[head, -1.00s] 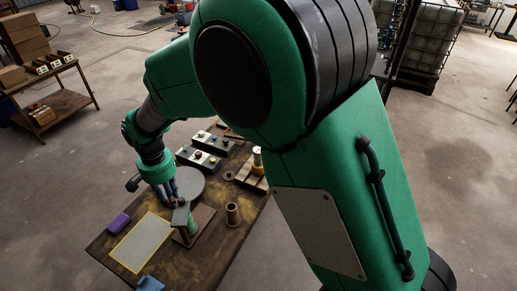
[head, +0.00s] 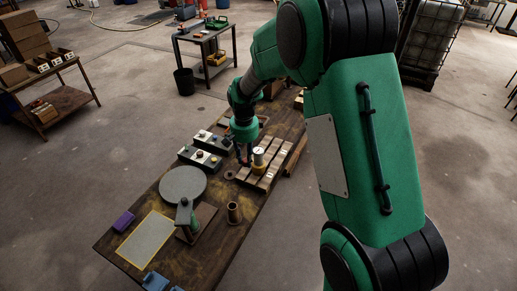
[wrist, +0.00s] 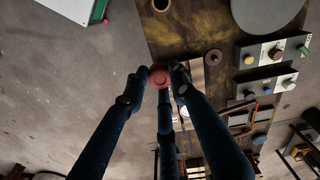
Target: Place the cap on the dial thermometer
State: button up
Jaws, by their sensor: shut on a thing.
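The thermometer stands upright on a wooden rack (head: 270,178) with pale labels. In the wrist view my gripper (wrist: 160,76) is shut on a round red cap (wrist: 159,78), held at the fingertips. The cap is apart from the thermometer, as far as I can tell. In the wrist view the thermometer is not clearly seen; the fingers hide part of the rack (wrist: 195,78).
Control boxes with knobs (head: 200,159) stand left of the gripper. Nearer are a grey round plate (head: 183,184), a green stand (head: 184,212), a brass cup (head: 234,212), a yellow-edged mat (head: 147,238) and a purple block (head: 123,221). A dark ring (head: 230,174) lies near the rack.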

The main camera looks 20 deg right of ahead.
jog(key=d+p, duration=0.1)
jog(key=d, duration=0.8)
jog(key=f, duration=0.5)
jog(key=shift+w, duration=0.2)
send_over(259, 150)
jog(key=shift+w+a+f, duration=0.1)
jog(key=shift+w+f, duration=0.05)
jog(key=shift+f, duration=0.65)
jog(key=shift+f, duration=1.75)
jog(key=shift+f, duration=0.1)
